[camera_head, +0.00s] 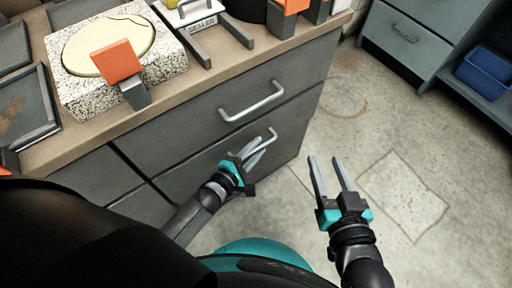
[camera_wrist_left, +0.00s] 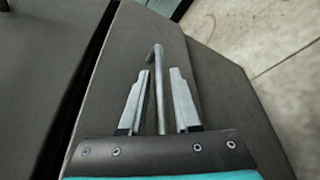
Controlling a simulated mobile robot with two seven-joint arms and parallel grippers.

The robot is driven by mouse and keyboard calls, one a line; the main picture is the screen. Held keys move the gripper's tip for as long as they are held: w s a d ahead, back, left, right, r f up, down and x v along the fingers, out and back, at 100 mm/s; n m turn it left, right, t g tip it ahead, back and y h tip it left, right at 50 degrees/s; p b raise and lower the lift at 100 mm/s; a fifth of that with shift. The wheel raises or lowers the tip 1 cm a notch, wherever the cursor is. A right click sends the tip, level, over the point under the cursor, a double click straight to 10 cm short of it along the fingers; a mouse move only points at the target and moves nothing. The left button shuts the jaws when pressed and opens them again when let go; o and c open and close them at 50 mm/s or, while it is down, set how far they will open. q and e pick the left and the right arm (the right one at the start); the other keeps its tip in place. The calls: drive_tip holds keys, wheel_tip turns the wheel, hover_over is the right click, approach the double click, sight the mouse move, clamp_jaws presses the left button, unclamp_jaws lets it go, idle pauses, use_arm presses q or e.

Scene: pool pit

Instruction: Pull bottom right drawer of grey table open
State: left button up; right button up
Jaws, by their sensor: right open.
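The grey table's bottom right drawer (camera_head: 289,135) looks shut, its front flush with the cabinet. Its metal bar handle (camera_head: 266,139) is partly hidden behind my left gripper (camera_head: 250,153). In the left wrist view, the handle (camera_wrist_left: 158,80) runs between the two fingers of my left gripper (camera_wrist_left: 163,88). The fingers stand apart, with a visible gap on the right side of the bar and a narrower one on the left. Whether either finger touches the bar is unclear. My right gripper (camera_head: 329,161) is open and empty over the floor, right of the table.
The upper drawer (camera_head: 205,120) with its own handle (camera_head: 251,101) is directly above. The wooden tabletop (camera_head: 190,88) carries a speckled stone block (camera_head: 85,88), orange-and-grey clamps (camera_head: 118,62) and a sealer container (camera_head: 193,14). Concrete floor (camera_head: 400,185) is clear at right. Another grey cabinet (camera_head: 402,38) stands at the back right.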

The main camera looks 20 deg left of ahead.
use_arm(q)
clamp_jaws()
idle(1.1)
